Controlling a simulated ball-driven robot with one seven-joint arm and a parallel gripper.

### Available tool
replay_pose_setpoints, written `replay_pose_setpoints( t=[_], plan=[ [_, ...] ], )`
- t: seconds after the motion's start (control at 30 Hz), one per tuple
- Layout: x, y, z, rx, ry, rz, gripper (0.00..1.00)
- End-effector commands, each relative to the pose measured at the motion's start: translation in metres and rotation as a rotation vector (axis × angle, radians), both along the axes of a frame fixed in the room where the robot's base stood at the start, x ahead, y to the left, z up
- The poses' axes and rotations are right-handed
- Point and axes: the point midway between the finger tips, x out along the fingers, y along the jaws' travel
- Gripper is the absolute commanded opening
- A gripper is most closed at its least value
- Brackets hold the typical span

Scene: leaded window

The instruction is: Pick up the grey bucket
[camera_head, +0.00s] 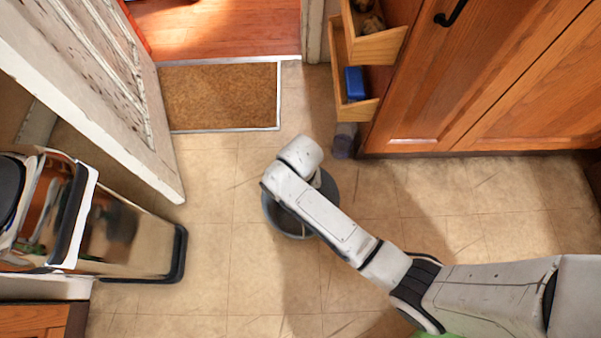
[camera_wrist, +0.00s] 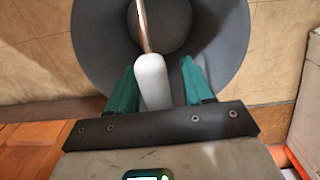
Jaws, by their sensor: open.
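The grey bucket (camera_head: 282,220) stands on the tiled floor in the head view, partly hidden beneath my white arm. The wrist view looks down into the bucket (camera_wrist: 98,45), which appears empty. Its handle, a coppery wire with a white grip (camera_wrist: 152,80), reaches down between the green fingers of my gripper (camera_wrist: 157,78). The fingers are open on either side of the white grip, closer to it on the left, with a gap on the right. In the head view the fingers are hidden under my arm.
A metal bin (camera_head: 130,235) and a worn white door (camera_head: 95,85) stand at left. A brown doormat (camera_head: 222,97) lies at the doorway. Open drawers (camera_head: 378,48) jut from the wooden cabinets (camera_head: 480,75); a small dark object (camera_head: 343,142) sits below them. Floor around the bucket is clear.

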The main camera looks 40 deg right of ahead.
Motion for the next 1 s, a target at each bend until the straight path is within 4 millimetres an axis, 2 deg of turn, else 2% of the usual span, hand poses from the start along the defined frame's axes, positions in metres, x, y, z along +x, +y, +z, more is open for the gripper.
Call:
replay_pose_setpoints(
  t=[0.2,0.73,1.0],
  plan=[
    [0.0002,0.0001,-0.0001,0.000,0.000,0.000,0.51],
    [0.0001,0.0000,-0.0001,0.000,0.000,0.000,0.00],
    [0.0000,-0.0001,-0.0001,0.000,0.000,0.000,0.00]
  ],
)
